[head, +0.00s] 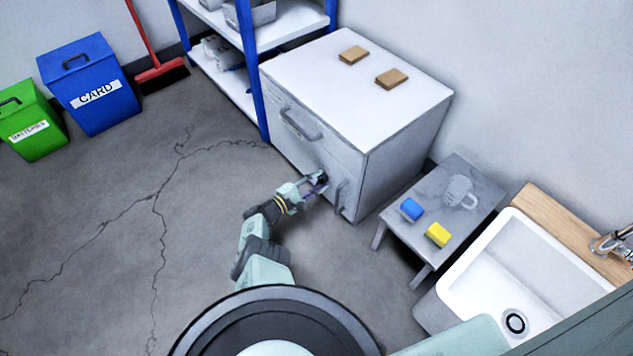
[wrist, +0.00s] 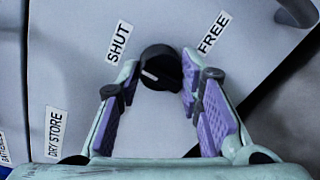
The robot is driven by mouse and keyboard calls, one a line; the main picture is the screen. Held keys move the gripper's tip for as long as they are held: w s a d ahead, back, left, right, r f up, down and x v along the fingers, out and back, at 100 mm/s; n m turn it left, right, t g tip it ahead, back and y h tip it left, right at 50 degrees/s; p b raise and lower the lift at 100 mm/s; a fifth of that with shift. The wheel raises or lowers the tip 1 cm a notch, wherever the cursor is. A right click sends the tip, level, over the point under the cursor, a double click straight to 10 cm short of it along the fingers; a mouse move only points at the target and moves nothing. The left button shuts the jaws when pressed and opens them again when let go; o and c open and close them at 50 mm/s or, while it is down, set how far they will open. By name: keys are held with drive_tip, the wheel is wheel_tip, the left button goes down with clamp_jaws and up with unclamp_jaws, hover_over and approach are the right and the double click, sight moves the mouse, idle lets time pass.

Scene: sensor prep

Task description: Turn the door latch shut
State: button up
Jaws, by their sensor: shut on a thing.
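The door latch is a round black knob (wrist: 160,68) on the grey cabinet door (wrist: 75,65). In the wrist view a "SHUT" label (wrist: 119,42) is to its upper left and a "FREE" label (wrist: 213,32) to its upper right. A short pale mark shows on the knob's left part; I cannot tell exactly which way it points. My gripper (wrist: 160,82) has its purple-padded fingers on either side of the knob, shut on it. In the head view my gripper (head: 318,184) is at the cabinet (head: 405,133) front, mostly hiding the knob.
A bar handle (head: 341,196) stands out right of my gripper, and a drawer handle (head: 300,124) is above. A small table (head: 483,186) with a mug and two blocks stands right. Floor to the left is clear.

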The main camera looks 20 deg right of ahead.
drive_tip(key=shift+n, duration=0.5)
drive_tip(key=o, duration=1.2)
drive_tip(key=shift+c, duration=0.2)
drive_tip(key=v, duration=1.2)
